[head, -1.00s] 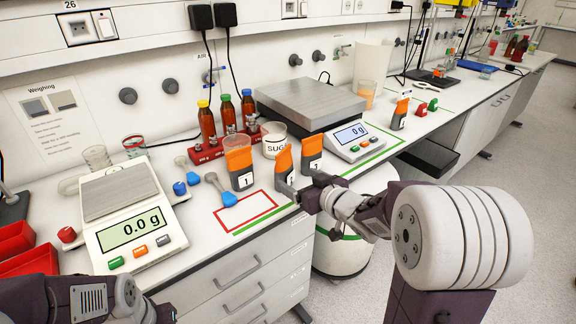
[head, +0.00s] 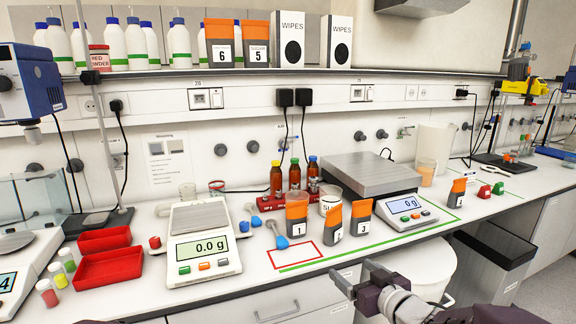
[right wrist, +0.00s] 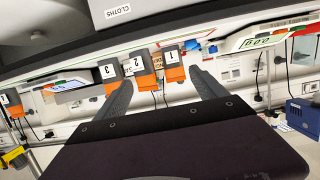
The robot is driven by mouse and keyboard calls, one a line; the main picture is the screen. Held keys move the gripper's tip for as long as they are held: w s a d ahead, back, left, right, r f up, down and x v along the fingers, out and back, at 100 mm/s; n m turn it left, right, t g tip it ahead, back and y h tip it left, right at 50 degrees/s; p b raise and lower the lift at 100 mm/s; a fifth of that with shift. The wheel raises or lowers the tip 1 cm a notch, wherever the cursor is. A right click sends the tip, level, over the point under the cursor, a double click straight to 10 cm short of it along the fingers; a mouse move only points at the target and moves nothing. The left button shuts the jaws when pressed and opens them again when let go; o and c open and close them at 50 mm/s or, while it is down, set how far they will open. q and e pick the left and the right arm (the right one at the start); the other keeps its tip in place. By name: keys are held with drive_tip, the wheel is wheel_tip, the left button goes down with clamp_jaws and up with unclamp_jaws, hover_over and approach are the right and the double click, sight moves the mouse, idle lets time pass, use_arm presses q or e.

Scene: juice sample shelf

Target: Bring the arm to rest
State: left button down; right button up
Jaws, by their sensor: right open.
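My right gripper (head: 357,277) is open and empty, low in front of the bench's front edge. In the right wrist view its two fingers (right wrist: 162,92) are spread, with nothing held between them. Orange-and-grey pouches numbered 1 (head: 297,222), 2 (head: 334,226) and 3 (head: 360,218) stand on the bench beyond the gripper, apart from it. In the right wrist view, which is turned upside down, pouches 3 (right wrist: 107,72), 2 (right wrist: 137,67) and 1 (right wrist: 173,60) appear past the fingers. My left gripper is not visible.
A red-outlined rectangle (head: 297,257) lies empty on the bench. Scales (head: 203,245) and (head: 372,175) flank the pouches. Another pouch (head: 456,192) stands farther right. A white bin (head: 425,262) is below the bench edge. Pouches 6 (head: 220,45) and 5 (head: 255,45) stand on the shelf.

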drive_tip(key=s+d+f+m+g+h, duration=0.2)
drive_tip(key=s+f+m+g+h, duration=0.3)
drive_tip(key=s+f+g, duration=1)
use_arm(q)
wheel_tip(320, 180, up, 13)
drive_tip(key=p, duration=1.3)
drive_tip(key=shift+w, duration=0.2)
use_arm(e)
drive_tip(key=s+r+n+t, duration=0.1)
drive_tip(key=s+r+t, duration=0.1)
drive_tip(key=s+r, duration=0.4)
wheel_tip(320, 180, up, 3)
drive_tip(key=shift+a+r, duration=0.15)
drive_tip(key=shift+a, duration=0.1)
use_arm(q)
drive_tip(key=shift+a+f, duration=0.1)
